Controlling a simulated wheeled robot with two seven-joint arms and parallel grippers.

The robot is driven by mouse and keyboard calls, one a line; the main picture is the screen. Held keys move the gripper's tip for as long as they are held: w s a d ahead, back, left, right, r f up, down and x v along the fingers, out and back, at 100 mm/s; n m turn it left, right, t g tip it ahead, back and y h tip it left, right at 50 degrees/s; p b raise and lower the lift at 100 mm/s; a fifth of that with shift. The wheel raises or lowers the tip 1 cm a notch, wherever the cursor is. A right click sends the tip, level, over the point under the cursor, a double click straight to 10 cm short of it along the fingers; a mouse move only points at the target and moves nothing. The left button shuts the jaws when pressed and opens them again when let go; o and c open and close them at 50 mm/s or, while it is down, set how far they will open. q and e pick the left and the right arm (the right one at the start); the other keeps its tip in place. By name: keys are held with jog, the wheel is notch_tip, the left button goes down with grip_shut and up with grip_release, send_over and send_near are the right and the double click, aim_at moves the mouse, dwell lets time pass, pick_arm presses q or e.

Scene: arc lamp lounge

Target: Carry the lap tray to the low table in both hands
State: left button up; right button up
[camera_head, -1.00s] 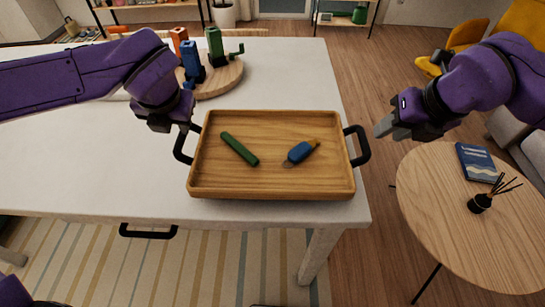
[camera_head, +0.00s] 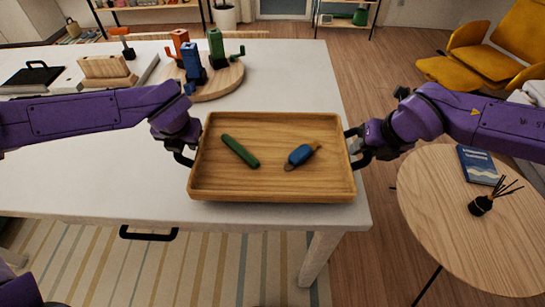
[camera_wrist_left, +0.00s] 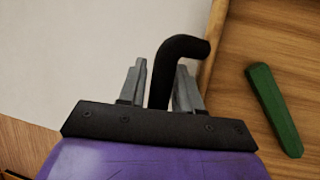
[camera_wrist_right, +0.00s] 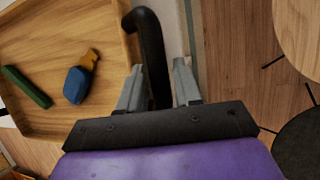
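The wooden lap tray (camera_head: 270,195) lies on the white table near its right front corner, with a black handle at each end. A green stick-like piece (camera_head: 240,151) and a blue-and-tan piece (camera_head: 301,155) lie in it. My left gripper (camera_head: 184,150) is at the left handle, its fingers open on either side of the black bar (camera_wrist_left: 165,75). My right gripper (camera_head: 360,150) is at the right handle, its fingers open around that bar (camera_wrist_right: 152,55). A low round wooden table (camera_head: 440,215) stands at the right.
A blue book (camera_head: 479,165) and a black reed diffuser (camera_head: 481,204) stand on the round table's right part; its left part is clear. A round board (camera_head: 222,88) with coloured figures is behind the tray on the white table (camera_head: 90,185). A yellow chair (camera_head: 500,60) is far right.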

pick_arm(q)
jog(key=shift+f, duration=0.1)
pick_arm(e)
jog(key=shift+f, duration=0.1)
pick_arm(q)
grip_shut()
pick_arm(e)
grip_shut()
pick_arm(q)
jog(key=shift+w, duration=0.1)
pick_arm(e)
jog(key=shift+w, duration=0.1)
